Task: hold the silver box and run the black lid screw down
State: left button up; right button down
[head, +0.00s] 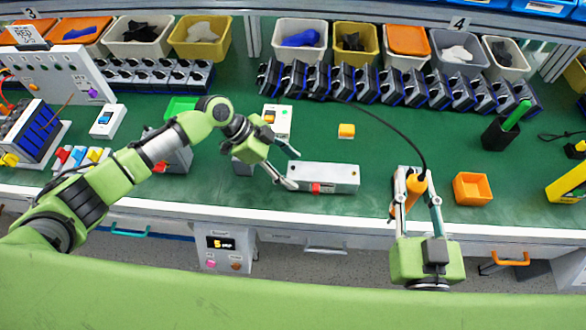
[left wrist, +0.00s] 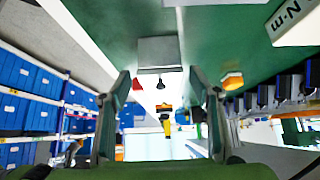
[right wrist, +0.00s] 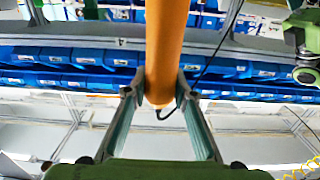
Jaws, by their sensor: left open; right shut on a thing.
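The silver box (head: 335,176) lies lengthwise near the front edge of the green bench; its end face (left wrist: 158,52) shows in the left wrist view. A red part (head: 316,188) sits on its near side. In the left wrist view a small black knob-like part (left wrist: 160,84), perhaps the black lid screw, stands out from the box beside a red one (left wrist: 137,84). My left gripper (head: 292,169) is open at the box's left end. My right gripper (head: 415,196) is shut on an orange corded screwdriver (right wrist: 165,45), held right of the box and apart from it.
An orange square bin (head: 473,188) stands right of the screwdriver. A black cord (head: 400,128) runs from the tool to the row of black-and-blue units (head: 385,85) at the back. The bench between box and screwdriver is clear.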

pick_arm(q)
jog(key=shift+b+x, duration=0.7)
jog(key=shift+x, duration=0.8)
jog(key=shift+r, duration=0.1)
jog(key=c, duration=1.1)
jog(key=o, duration=1.4)
jog(key=shift+c, duration=0.2)
jog(key=c, duration=1.4)
